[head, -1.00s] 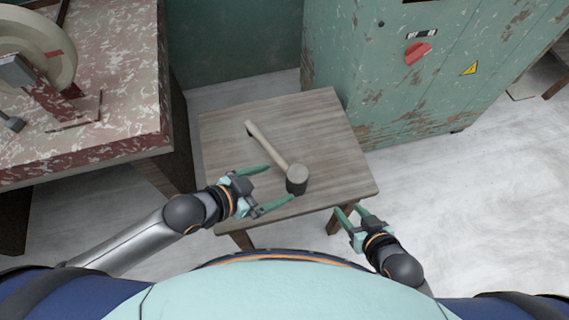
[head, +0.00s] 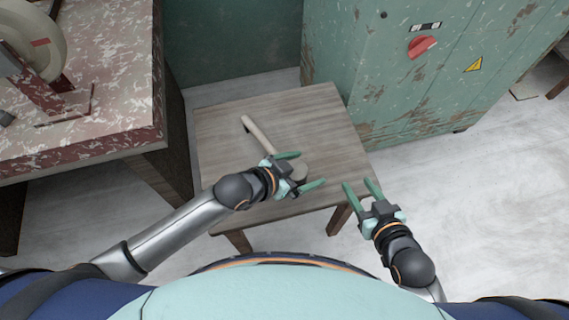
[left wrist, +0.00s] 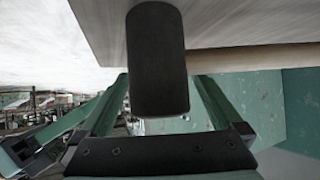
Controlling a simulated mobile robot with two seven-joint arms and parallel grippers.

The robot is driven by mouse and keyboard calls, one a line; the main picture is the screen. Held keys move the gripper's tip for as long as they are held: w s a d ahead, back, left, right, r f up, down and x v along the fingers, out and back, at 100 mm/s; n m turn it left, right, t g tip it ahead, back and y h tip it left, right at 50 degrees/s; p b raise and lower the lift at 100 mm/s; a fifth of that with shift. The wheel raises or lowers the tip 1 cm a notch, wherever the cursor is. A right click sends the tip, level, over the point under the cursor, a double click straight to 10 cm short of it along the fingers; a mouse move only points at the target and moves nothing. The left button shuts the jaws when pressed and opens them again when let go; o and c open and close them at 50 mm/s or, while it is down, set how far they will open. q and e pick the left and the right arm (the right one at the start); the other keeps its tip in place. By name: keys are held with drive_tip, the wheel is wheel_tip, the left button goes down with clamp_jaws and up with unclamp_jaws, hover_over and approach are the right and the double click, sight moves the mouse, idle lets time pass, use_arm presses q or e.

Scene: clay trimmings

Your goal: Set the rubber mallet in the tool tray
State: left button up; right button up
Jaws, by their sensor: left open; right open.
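The rubber mallet lies on a small wooden table (head: 225,165). Its pale handle (head: 258,132) points to the far left, and its head (head: 301,173) is partly hidden by my left gripper in the head view. My left gripper (head: 312,168) is open over the head. In the left wrist view the black mallet head (left wrist: 157,60) shows between the two spread fingers, with the handle (left wrist: 255,58) running off to the right. I cannot tell whether the fingers touch it. My right gripper (head: 358,184) is open and empty at the table's right front edge. No tool tray is visible.
A red-and-white worn workbench (head: 100,120) with a wheel-like machine (head: 35,40) stands at the left. A green metal cabinet (head: 400,80) with a red switch stands behind at the right. The rest of the small tabletop is clear, and open floor lies to the right.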

use_arm(q)
clamp_jaws()
idle(0.8)
